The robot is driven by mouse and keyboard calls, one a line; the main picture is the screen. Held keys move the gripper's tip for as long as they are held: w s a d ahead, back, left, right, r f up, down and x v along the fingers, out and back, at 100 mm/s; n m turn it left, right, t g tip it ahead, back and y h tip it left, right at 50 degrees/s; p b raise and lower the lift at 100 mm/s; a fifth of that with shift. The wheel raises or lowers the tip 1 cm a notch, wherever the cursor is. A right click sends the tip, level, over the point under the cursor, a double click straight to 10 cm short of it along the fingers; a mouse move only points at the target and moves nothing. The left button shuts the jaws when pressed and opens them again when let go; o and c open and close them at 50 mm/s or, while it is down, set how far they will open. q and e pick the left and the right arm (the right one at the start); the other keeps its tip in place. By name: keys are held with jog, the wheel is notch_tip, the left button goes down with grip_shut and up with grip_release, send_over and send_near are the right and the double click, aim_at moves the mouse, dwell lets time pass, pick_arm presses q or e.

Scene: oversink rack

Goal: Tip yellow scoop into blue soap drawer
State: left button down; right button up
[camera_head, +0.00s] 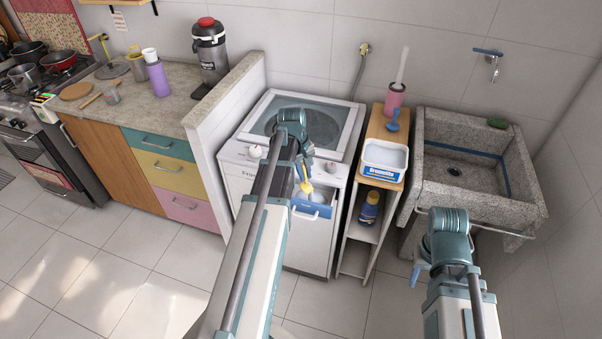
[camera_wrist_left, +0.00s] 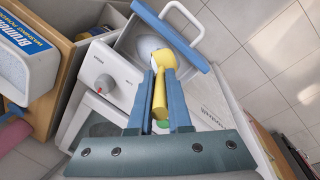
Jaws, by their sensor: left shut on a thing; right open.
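The yellow scoop (camera_wrist_left: 159,97) is held by its handle between the blue fingers of my left gripper (camera_wrist_left: 161,76); it also shows in the head view (camera_head: 306,187). Its bowl end is over the blue soap drawer (camera_head: 312,209), which is pulled out of the washer front. In the left wrist view the drawer's blue front (camera_wrist_left: 172,35) has a white handle. A rounded white mass (camera_wrist_left: 147,46) shows beside the scoop's bowl; I cannot tell whether it lies in the drawer or the scoop. My right gripper (camera_head: 417,273) is open, low at the right, partly hidden by its arm.
The washer (camera_head: 240,162) has knobs on top. A narrow wooden shelf (camera_head: 374,132) beside it bears a white detergent box (camera_head: 384,160), a blue scoop (camera_head: 393,121) and a pink brush holder (camera_head: 394,97). A stone sink (camera_head: 520,200) stands at the right. Floor in front is clear.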

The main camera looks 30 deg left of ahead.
pick_arm(q)
jog(key=shift+w+d+r+g+y, duration=0.1)
jog(key=shift+w+d+g+y, duration=0.05)
jog(key=shift+w+g, duration=0.3)
jog(key=shift+w+d+r+g+y, duration=0.1)
jog(key=shift+w+g+y, duration=0.05)
jog(key=shift+w+g, duration=0.3)
jog(key=shift+w+d+g+y, duration=0.2)
jog(key=shift+w+g+y, duration=0.15)
jog(key=shift+g, duration=0.35)
jog(key=shift+r, duration=0.15)
dwell(0.6)
notch_tip(320, 180, up, 6)
jog(key=p, duration=0.6)
